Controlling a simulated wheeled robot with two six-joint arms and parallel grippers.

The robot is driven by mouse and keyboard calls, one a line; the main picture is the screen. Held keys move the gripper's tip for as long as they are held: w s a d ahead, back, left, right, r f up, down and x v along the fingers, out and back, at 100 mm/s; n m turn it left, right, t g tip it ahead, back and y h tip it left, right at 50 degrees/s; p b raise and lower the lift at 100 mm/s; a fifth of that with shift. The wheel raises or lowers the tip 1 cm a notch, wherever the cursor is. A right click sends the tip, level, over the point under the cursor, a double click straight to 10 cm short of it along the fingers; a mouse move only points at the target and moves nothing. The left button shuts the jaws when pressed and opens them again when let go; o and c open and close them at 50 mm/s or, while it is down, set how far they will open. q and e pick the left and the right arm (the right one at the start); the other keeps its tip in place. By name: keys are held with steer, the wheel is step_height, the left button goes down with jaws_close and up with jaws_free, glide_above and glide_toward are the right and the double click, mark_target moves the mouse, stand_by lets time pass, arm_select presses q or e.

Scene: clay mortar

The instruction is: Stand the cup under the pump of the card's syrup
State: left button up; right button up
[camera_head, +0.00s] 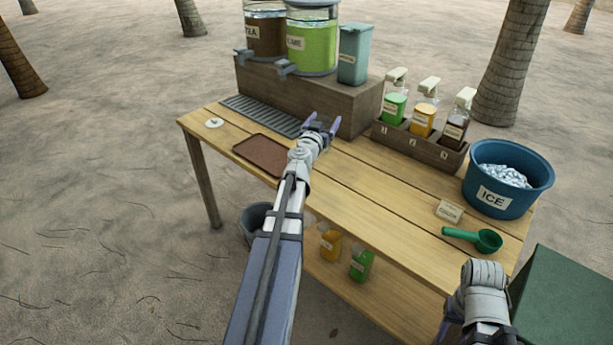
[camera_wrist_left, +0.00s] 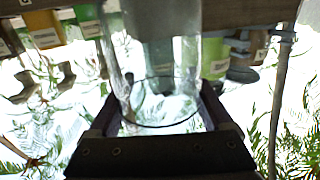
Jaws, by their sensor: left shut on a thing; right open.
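My left gripper (camera_head: 321,124) is shut on a clear cup (camera_wrist_left: 160,60), held between the fingers in the left wrist view; the cup hardly shows in the head view. The gripper is over the table in front of the wooden riser, left of the syrup rack (camera_head: 420,144). The rack holds a green syrup bottle (camera_head: 393,107), a yellow one (camera_head: 423,121) and a dark brown one (camera_head: 454,130), each with a pale pump on top. A small card (camera_head: 449,211) lies near the front; its writing is too small to read. My right gripper (camera_head: 447,330) is open, partly cut off at the bottom right.
A blue ice tub (camera_head: 507,178) and a green scoop (camera_head: 474,239) are at the right. Dispensers and a teal container (camera_head: 354,54) stand on the riser (camera_head: 290,95). A drip grate (camera_head: 262,115) and a brown tray (camera_head: 260,152) are at left. The table middle is free.

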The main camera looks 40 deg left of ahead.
arm_select(q)
steer(key=shift+f+b, duration=4.95)
steer(key=shift+f, duration=0.05)
steer(key=shift+f, duration=0.1)
steer(key=shift+f, duration=0.15)
steer(key=o, duration=1.6)
steer(key=shift+c, duration=0.2)
steer(key=shift+r, duration=0.2)
steer(key=shift+s+r, duration=0.1)
steer(key=shift+s, duration=0.05)
steer(key=v, duration=1.1)
steer(key=shift+s, duration=0.3)
